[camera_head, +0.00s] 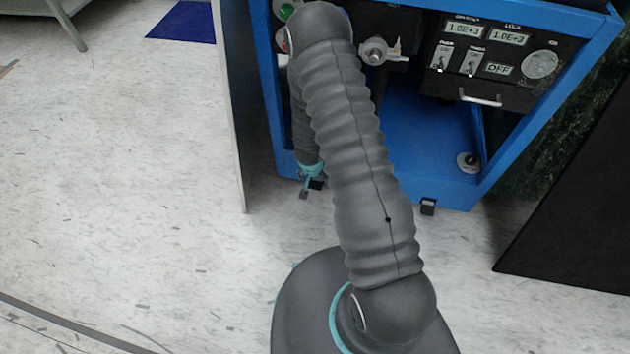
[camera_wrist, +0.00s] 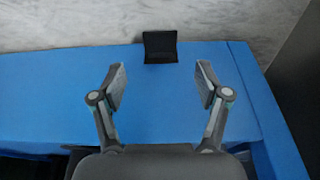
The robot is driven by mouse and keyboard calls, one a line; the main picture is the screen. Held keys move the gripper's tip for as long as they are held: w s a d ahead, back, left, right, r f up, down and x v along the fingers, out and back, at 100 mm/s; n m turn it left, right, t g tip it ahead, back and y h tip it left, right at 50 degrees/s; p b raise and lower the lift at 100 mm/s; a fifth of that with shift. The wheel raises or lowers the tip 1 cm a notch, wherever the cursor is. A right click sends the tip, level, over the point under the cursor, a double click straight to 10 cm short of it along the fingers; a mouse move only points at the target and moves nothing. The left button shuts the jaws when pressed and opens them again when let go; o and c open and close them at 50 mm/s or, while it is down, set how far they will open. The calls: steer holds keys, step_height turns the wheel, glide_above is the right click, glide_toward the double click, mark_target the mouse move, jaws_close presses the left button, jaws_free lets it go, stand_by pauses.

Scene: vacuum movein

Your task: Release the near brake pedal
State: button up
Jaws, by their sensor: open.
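A small black brake pedal (camera_head: 428,207) sticks out from the bottom front edge of the blue cart (camera_head: 462,200). A second black pedal (camera_head: 318,184) shows at the cart's left bottom corner, partly hidden by my gripper (camera_head: 308,182). In the wrist view, one black pedal (camera_wrist: 160,46) sits at the edge of the blue frame, beyond and between the fingertips. My gripper (camera_wrist: 162,85) is open and empty there, with its fingers apart and pointing at that pedal, not visibly touching it. Whether either pedal is pressed down cannot be told.
The cart carries a black control panel (camera_head: 490,60) with switches and displays. A pale upright panel (camera_head: 232,110) stands left of the cart and a dark panel (camera_head: 575,190) to its right. The light floor (camera_head: 120,150) at left is mostly clear.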

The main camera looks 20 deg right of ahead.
steer(key=shift+v, duration=2.9)
